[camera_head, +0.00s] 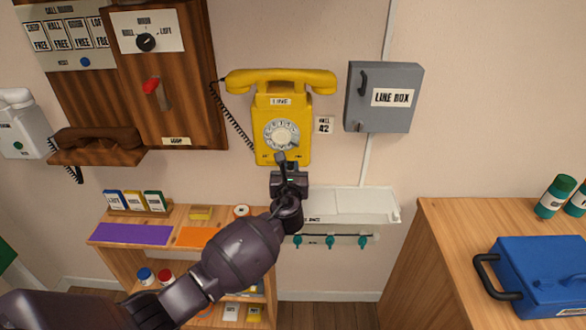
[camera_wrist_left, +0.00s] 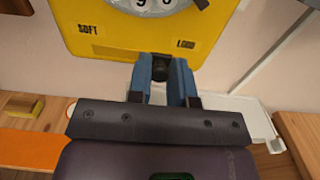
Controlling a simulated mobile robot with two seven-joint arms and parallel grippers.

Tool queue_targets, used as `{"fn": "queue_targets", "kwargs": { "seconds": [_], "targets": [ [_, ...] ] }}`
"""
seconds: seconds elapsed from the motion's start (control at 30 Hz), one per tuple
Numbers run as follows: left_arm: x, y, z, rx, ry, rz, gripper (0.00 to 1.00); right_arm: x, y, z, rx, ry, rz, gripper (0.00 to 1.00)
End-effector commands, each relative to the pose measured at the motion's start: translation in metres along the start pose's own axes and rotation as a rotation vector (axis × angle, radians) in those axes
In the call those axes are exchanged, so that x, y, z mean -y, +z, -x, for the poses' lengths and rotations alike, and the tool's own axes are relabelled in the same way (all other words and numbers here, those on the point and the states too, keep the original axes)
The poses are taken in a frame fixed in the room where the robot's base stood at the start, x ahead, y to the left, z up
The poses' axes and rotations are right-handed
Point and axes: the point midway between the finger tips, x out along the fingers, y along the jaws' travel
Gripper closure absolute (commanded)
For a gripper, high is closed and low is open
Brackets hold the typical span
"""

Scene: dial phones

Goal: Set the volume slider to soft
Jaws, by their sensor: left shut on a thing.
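The yellow wall phone (camera_head: 295,103) hangs on the wall with its handset across the top and a pale dial. Its lower part fills the top of the left wrist view (camera_wrist_left: 130,45), with the label SOFT (camera_wrist_left: 88,29) at the left and LOUD (camera_wrist_left: 186,44) at the right. The black volume slider knob (camera_wrist_left: 160,68) is at the lower edge, between the labels and nearer LOUD. My left gripper (camera_wrist_left: 161,82) is shut on the knob, one blue finger on each side. In the head view the left gripper (camera_head: 289,168) covers the phone's lower edge. My right gripper is not in view.
A grey line box (camera_head: 384,97) hangs right of the phone, and a wooden panel (camera_head: 160,75) hangs left. Below are a white shelf (camera_head: 350,205) with teal hooks and a low wooden shelf (camera_head: 185,222). A blue case (camera_head: 545,270) sits on the right counter.

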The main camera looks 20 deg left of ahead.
Motion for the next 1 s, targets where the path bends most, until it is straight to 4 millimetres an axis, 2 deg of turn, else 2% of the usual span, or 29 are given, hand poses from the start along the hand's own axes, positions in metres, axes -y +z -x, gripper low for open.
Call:
{"fn": "queue_targets", "kwargs": {
  "seconds": [0.1,0.3,0.63,0.67,0.8,0.83,1.0],
  "targets": [
    [-0.022,0.004,0.0,0.0,0.004,-0.006,1.0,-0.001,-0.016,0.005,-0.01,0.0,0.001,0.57],
    [-0.048,0.003,0.0,0.001,0.002,-0.005,1.0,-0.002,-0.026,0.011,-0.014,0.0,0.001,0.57],
    [-0.051,0.001,0.0,0.001,0.001,-0.001,1.0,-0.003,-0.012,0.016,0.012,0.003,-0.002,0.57],
    [-0.051,0.001,0.0,0.001,0.001,-0.001,0.79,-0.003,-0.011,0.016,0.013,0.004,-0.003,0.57],
    [-0.051,0.001,0.0,0.001,0.001,-0.002,0.57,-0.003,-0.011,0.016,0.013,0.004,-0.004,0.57],
    [-0.051,0.001,0.0,0.001,0.001,-0.002,0.54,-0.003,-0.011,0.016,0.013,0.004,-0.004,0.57],
    [-0.051,0.001,0.0,0.0,0.001,-0.002,0.54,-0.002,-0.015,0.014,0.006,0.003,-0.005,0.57]
  ]
}}
